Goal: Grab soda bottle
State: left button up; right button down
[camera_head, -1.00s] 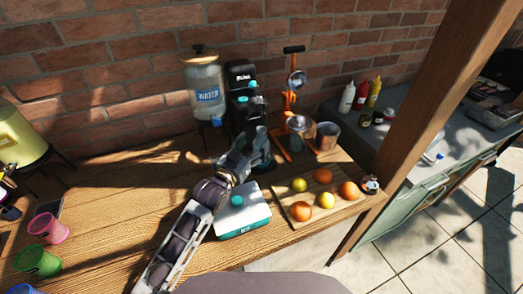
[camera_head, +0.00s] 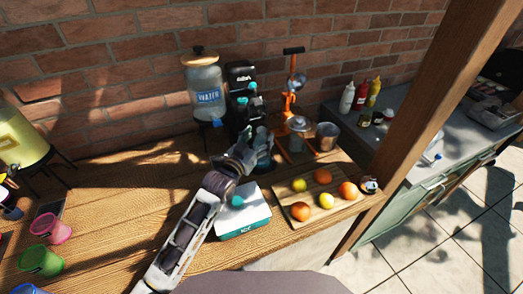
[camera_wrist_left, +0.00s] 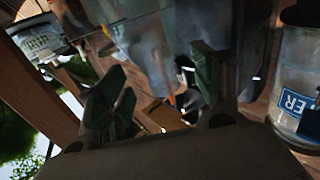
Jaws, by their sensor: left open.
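My left gripper (camera_head: 262,142) is open at the front of a black soda machine (camera_head: 241,76) with teal parts. In the left wrist view its two dark fingers (camera_wrist_left: 160,88) are spread apart. A clear, blurred container (camera_wrist_left: 148,38) shows beyond and between them; I cannot tell whether it is the soda bottle. Teal caps show on the machine's front, but the gripper and shadow hide what is below, so I cannot clearly make out a bottle there. My right gripper is not in view.
A water dispenser (camera_head: 205,92) stands left of the machine, an orange juicer (camera_head: 289,100) and a metal bucket (camera_head: 327,136) to its right. A fruit board (camera_head: 297,193) is to the right. The table's left middle is clear.

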pick_arm(q)
jog(key=shift+x, duration=1.3)
grip_shut()
jog(key=shift+r, duration=0.15)
